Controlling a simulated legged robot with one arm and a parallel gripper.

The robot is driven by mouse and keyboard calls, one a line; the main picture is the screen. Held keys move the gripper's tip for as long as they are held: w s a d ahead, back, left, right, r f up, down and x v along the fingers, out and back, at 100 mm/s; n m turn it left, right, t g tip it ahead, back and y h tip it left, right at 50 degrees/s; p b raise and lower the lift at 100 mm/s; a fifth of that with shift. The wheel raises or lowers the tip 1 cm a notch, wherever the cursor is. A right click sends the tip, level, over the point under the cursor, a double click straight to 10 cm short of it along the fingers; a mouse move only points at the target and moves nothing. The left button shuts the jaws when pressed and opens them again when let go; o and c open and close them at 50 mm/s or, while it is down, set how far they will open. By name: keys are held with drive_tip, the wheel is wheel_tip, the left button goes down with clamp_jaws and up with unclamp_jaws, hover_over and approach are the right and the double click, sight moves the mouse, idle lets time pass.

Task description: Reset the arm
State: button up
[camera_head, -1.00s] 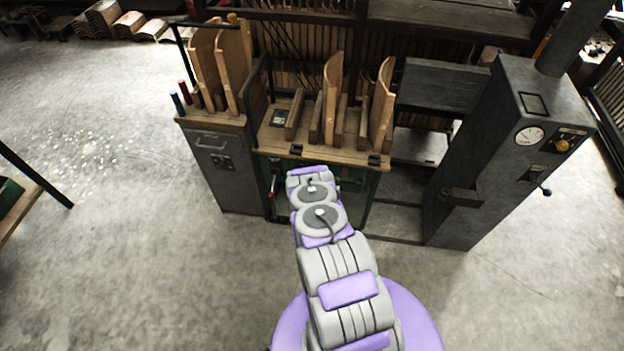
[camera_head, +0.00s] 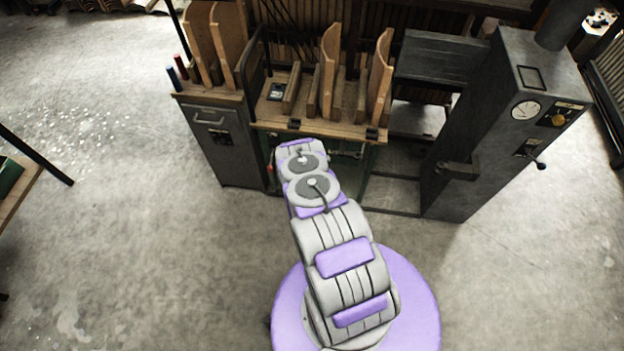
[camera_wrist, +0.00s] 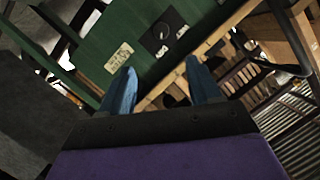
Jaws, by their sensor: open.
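My arm, grey with purple parts, reaches forward from my base in the head view toward a green workbench. Its far end lies in front of the bench, and the fingers are not visible there. In the wrist view my gripper (camera_wrist: 162,88) shows two blue fingers, spread apart with nothing between them. Beyond the fingers is the green front panel (camera_wrist: 150,38) of the bench, with a dark dial plate and a pale label. I see no contact between the fingers and the panel.
The wooden bench top (camera_head: 330,124) holds curved wooden boards (camera_head: 328,75). A grey cabinet (camera_head: 228,150) stands at its left. A tall dark machine with a gauge (camera_head: 505,130) stands at the right. The concrete floor (camera_head: 120,230) to the left is mostly open.

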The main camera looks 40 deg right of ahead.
idle(0.4)
drive_tip(key=w+a+r+n+g+y, duration=0.2)
drive_tip(key=w+a+r+y, duration=0.3)
drive_tip(key=w+r, duration=0.7)
drive_tip(key=a+r+n+g+y, duration=0.3)
drive_tip(key=a+r+n+g, duration=0.15)
drive_tip(key=a+r, duration=1)
drive_tip(key=s+a+r+n+g+y, duration=0.1)
drive_tip(key=s+a+r+n, duration=0.15)
drive_tip(key=s+r, duration=0.55)
drive_tip(key=s+a+r+n+g+y, duration=0.1)
drive_tip(key=s+a+r+n+g, duration=0.15)
drive_tip(key=s+r, duration=0.45)
drive_tip(key=s+r+n+g, duration=0.1)
drive_tip(key=s+r, duration=0.2)
drive_tip(key=s, duration=0.5)
drive_tip(key=s+a+r+n+g, duration=0.1)
drive_tip(key=s+r, duration=0.3)
drive_tip(key=s, duration=0.5)
drive_tip(key=s+a+r+n+g, duration=0.1)
drive_tip(key=s+r+g, duration=0.1)
drive_tip(key=s, duration=0.6)
drive_tip(key=shift+s+a+r+h, duration=0.15)
drive_tip(key=shift+s+r+h, duration=0.25)
drive_tip(key=shift+r, duration=0.4)
